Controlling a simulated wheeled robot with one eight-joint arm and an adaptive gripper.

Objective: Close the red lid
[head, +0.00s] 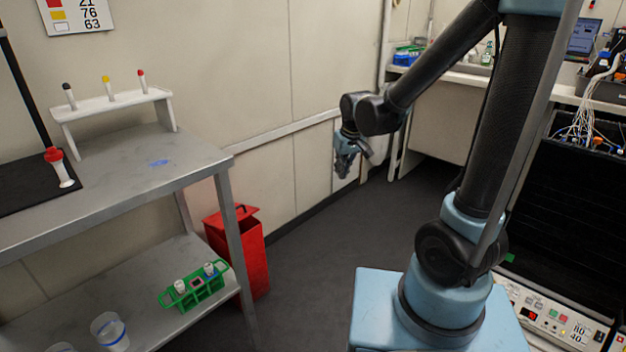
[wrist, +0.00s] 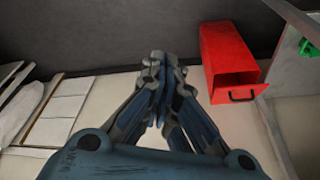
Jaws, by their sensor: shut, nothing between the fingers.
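A tall red bin (head: 240,265) stands on the floor beside the steel bench. Its red lid (head: 228,216) has a small black handle and looks tilted up, partly open; the exact angle is hard to tell. In the wrist view the bin (wrist: 228,50) is at the upper right, with its lid (wrist: 238,84) and black handle toward the picture's middle right. My gripper (head: 343,172) is in the air right of the bin, clearly apart from it. In the wrist view its fingers (wrist: 160,65) are together and empty.
The steel bench (head: 150,175) borders the bin on the left. Its lower shelf (head: 145,300) holds a green tube rack (head: 195,290) near the bin. A red-capped tube (head: 60,168) stands on the bench top. The dark floor (head: 335,250) right of the bin is clear.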

